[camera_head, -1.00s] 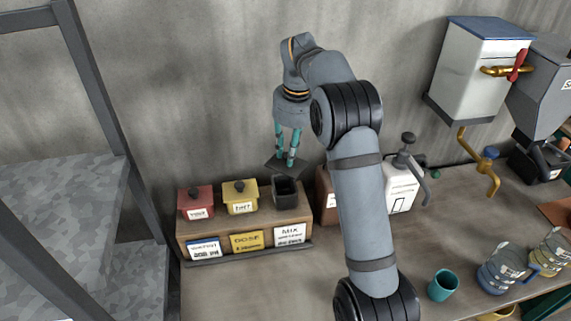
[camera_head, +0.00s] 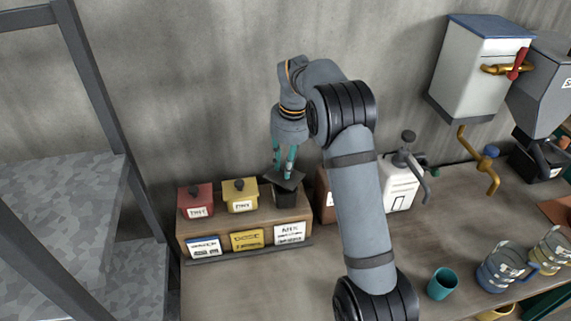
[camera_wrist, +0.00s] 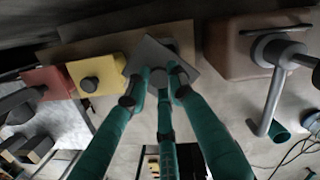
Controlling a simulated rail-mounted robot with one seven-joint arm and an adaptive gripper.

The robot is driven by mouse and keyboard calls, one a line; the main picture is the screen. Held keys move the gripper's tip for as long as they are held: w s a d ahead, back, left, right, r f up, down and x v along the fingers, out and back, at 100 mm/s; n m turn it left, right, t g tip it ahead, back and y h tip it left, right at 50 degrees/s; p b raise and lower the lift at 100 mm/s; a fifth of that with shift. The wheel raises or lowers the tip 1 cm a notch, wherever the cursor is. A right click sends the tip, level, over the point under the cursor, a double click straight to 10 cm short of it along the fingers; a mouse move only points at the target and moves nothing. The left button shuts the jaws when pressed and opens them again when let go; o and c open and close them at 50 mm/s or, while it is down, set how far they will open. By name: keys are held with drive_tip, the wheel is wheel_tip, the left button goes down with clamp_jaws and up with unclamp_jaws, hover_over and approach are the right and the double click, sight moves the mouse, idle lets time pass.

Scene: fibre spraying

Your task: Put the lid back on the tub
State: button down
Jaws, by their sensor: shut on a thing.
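The dark tub (camera_head: 285,198) stands at the right end of a wooden shelf box, right of the yellow tub. Its dark square lid (camera_head: 291,180) is over the tub's mouth, turned askew to it; I cannot tell whether it touches the rim. My gripper (camera_head: 284,172), with teal fingers, points down and is shut on the lid's knob. In the wrist view the lid (camera_wrist: 156,60) shows grey between the fingers of my gripper (camera_wrist: 160,82), hiding most of the tub beneath.
A red tub (camera_head: 195,203) and a yellow tub (camera_head: 240,198), both lidded, stand left on the shelf box (camera_head: 221,221). A brown box (camera_head: 325,196) and a white dispenser (camera_head: 402,188) stand to the right. A teal cup (camera_head: 442,284) and jugs (camera_head: 497,272) sit farther right.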

drive_tip(key=shift+f, duration=0.3)
drive_tip(key=c, duration=1.5)
unclamp_jaws()
drive_tip(key=shift+r, duration=0.2)
drive_tip(key=shift+r+p, duration=0.35)
drive_tip(key=r, duration=0.4)
drive_tip(key=r+p, duration=0.1)
drive_tip(key=r, duration=0.3)
drive_tip(key=s+d+r, duration=0.1)
drive_tip(key=r, duration=0.3)
drive_tip(key=shift+r, duration=0.1)
